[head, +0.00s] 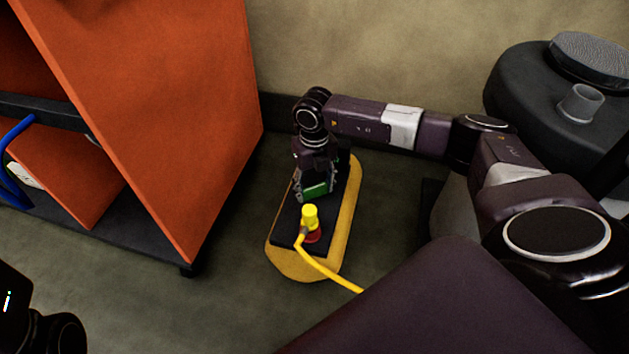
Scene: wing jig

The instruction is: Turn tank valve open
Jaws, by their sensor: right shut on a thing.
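The yellow tank (352,205) lies low on the floor in the middle of the head view, with a dark top plate (288,228). My right gripper (316,192) points down over the plate, shut on the tank valve, where a green part shows between the fingers. The fingers hide most of the valve, so I cannot tell how far it is turned. Just in front of the gripper, a yellow fitting (310,215) stands on a red base (313,236). My left gripper is out of view.
A yellow hose (328,274) runs from the fitting toward the lower right. An orange-sided rack (165,110) with a blue hose (12,180) stands at left. A dark round drum (540,105) stands at right. Bare floor (220,290) lies between rack and tank.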

